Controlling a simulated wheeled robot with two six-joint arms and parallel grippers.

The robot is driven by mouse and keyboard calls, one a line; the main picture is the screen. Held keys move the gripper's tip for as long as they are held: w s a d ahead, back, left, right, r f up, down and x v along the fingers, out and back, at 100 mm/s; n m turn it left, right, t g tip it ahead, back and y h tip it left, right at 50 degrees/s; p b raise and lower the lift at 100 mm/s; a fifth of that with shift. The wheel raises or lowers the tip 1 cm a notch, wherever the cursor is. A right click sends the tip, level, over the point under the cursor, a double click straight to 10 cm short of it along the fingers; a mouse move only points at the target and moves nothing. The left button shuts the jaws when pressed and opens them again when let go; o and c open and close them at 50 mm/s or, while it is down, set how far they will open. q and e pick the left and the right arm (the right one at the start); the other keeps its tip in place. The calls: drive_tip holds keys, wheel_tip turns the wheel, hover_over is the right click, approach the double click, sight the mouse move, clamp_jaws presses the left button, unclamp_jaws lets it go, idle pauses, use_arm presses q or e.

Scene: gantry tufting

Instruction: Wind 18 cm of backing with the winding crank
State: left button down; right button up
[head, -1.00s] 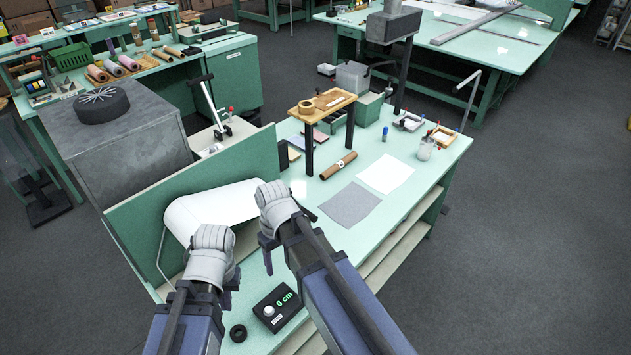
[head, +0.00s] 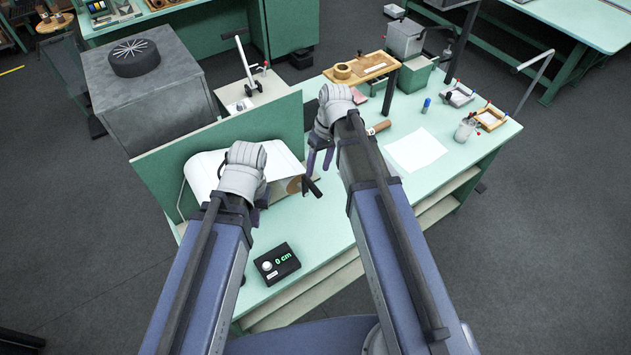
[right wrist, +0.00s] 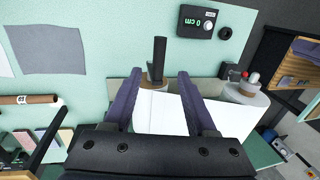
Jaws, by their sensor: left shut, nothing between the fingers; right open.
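A white roll of backing (head: 204,174) lies on the green bench, partly hidden by my arms. At its right end are a brown disc (head: 294,186) and the black winding crank handle (head: 313,188). In the right wrist view the crank handle (right wrist: 159,58) stands ahead of and between the fingers, not gripped; the white backing (right wrist: 160,114) shows between them. My right gripper (head: 319,160) is open, above and near the crank. My left gripper (head: 258,212) is shut and empty in front of the roll. The length counter (head: 277,264) reads 0 cm.
A green upright panel (head: 225,150) stands behind the roll. A wooden-topped stand (head: 365,68), a brown tube (head: 378,127) and a white sheet (head: 415,150) are to the right. A grey sheet (right wrist: 62,48) lies on the bench. The bench front beside the counter is mostly clear.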

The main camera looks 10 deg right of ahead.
sight(314, 186)
drive_tip(key=f+b, duration=0.4)
drive_tip(key=f, duration=0.1)
drive_tip(key=a+f+b, duration=0.1)
drive_tip(key=f+b, duration=0.1)
drive_tip(key=b, duration=0.1)
drive_tip(key=shift+s+f, duration=0.2)
drive_tip(key=shift+s, duration=0.05)
drive_tip(key=shift+a, duration=0.1)
clamp_jaws()
idle(1.1)
